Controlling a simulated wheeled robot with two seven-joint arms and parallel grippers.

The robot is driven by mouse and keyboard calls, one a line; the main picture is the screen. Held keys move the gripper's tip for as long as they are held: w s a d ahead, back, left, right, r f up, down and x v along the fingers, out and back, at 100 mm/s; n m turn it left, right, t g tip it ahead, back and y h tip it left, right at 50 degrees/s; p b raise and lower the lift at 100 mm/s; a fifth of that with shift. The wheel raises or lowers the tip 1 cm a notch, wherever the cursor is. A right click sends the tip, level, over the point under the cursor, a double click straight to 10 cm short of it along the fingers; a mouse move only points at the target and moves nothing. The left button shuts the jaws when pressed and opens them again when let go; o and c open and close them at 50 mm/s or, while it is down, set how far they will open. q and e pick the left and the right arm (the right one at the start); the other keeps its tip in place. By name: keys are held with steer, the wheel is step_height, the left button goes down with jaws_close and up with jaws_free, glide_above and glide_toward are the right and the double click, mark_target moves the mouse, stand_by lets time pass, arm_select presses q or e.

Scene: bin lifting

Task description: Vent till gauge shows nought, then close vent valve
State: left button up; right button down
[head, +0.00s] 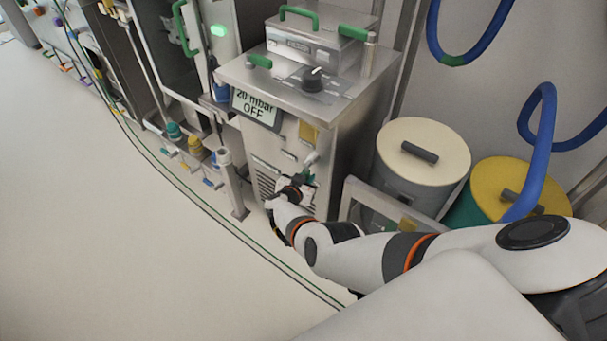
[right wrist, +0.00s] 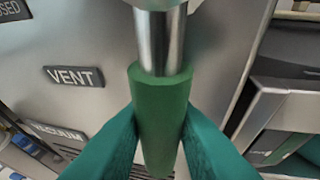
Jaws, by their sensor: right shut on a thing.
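The steel cabinet (head: 345,130) has a gauge display (head: 256,106) on its front reading "20 mbar OFF". My right gripper (head: 304,178) is at the cabinet's front face, below the display. In the right wrist view, its teal fingers are shut on the green grip of the vent valve handle (right wrist: 160,90). A bare metal stem joins this grip to the valve, whose body is mostly out of frame. A "VENT" label (right wrist: 74,76) is beside the handle. A plate ending in "OSED" (right wrist: 10,9) is cut off at upper left. My left gripper is not in view.
A black knob (head: 312,79) and a lidded box (head: 313,42) are on the cabinet top. A cream-lidded drum (head: 423,145) and a yellow-lidded drum (head: 520,187) stand to the right. A metal post (head: 232,183) stands left of my gripper. The floor (head: 110,240) at left is clear.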

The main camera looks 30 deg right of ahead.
steer(key=shift+s+d+g, duration=0.15)
steer(key=shift+s+g, duration=0.05)
steer(key=shift+g, duration=0.1)
steer(key=c, duration=1.2)
jaws_free()
steer(key=shift+c, duration=0.2)
